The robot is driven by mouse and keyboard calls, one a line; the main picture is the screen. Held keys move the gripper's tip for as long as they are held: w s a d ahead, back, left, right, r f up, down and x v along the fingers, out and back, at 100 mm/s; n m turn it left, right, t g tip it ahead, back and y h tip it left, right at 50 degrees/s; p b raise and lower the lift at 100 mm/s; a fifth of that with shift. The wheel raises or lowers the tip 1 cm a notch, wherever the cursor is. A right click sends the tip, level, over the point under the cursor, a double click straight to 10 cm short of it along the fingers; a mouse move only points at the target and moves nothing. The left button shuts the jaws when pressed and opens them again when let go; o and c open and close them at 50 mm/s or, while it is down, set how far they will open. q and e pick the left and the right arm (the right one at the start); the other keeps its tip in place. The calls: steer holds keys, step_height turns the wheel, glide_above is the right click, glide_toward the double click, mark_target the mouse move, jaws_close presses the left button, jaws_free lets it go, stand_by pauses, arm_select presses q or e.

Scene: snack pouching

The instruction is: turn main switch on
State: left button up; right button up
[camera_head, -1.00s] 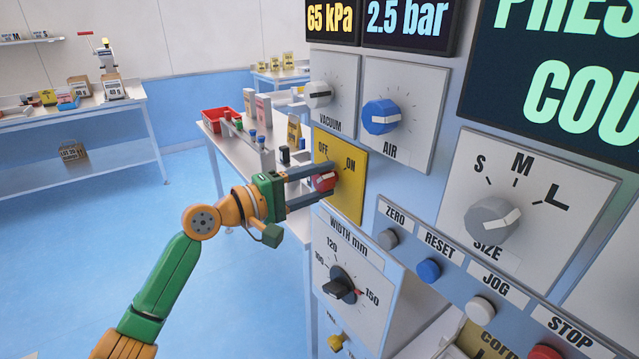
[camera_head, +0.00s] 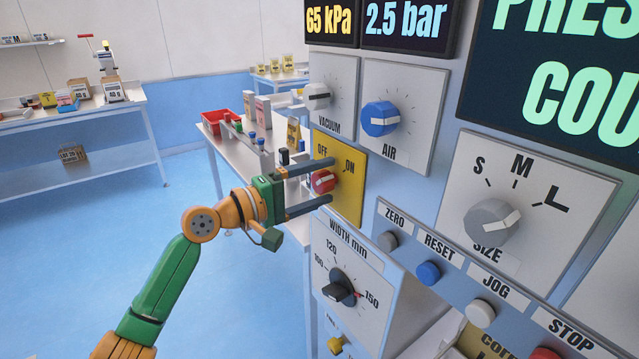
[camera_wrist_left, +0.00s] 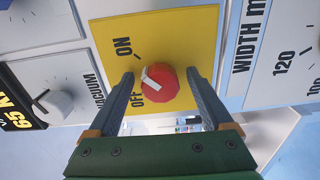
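The main switch is a red round knob (camera_head: 322,182) with a white pointer, on a yellow plate (camera_head: 347,200) marked OFF and ON. In the left wrist view the knob (camera_wrist_left: 160,85) has its pointer slanting up and left, towards the ON side. My left gripper (camera_head: 332,181) is open, with one finger above the knob and one below. In the left wrist view my left gripper's fingers (camera_wrist_left: 164,80) stand on either side of the knob with gaps between. My right gripper is not in view.
The vacuum knob (camera_head: 317,96) and blue air knob (camera_head: 381,118) sit above the plate. The width box (camera_head: 345,265) juts out just below. A table (camera_head: 215,140) with a red bin (camera_head: 214,120) stands behind. Open floor lies at left.

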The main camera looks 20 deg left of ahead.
arm_select(q)
steer(key=b+v, duration=0.3)
steer(key=v, duration=0.4)
